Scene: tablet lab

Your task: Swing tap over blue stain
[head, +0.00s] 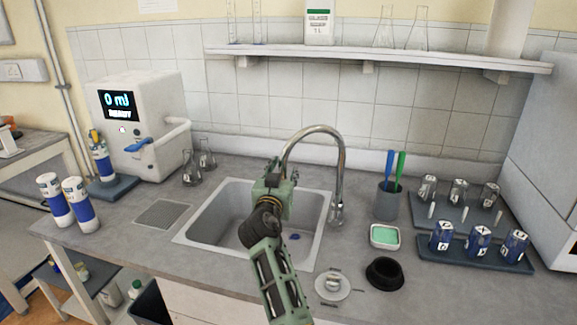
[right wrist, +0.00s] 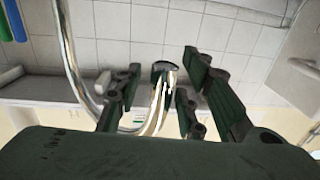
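The chrome gooseneck tap (head: 341,165) rises from the right side of the sink (head: 190,235), and its spout arches left over the basin. A small blue stain (head: 295,237) shows low on the right side of the basin. My right gripper (head: 277,170) is at the hanging end of the spout, which it partly hides in the head view. In the right wrist view the spout end (right wrist: 160,88) lies between the two open fingers of this gripper (right wrist: 165,95), with gaps visible on both sides. My left gripper is out of view.
A white dispenser (head: 160,105) stands left of the sink, with flasks (head: 198,162) beside it. To the right are a dark pen cup (head: 387,202), a green sponge dish (head: 384,237), a black ring (head: 384,273), a white stopper (head: 333,286) and racks of blue-labelled vials (head: 478,240).

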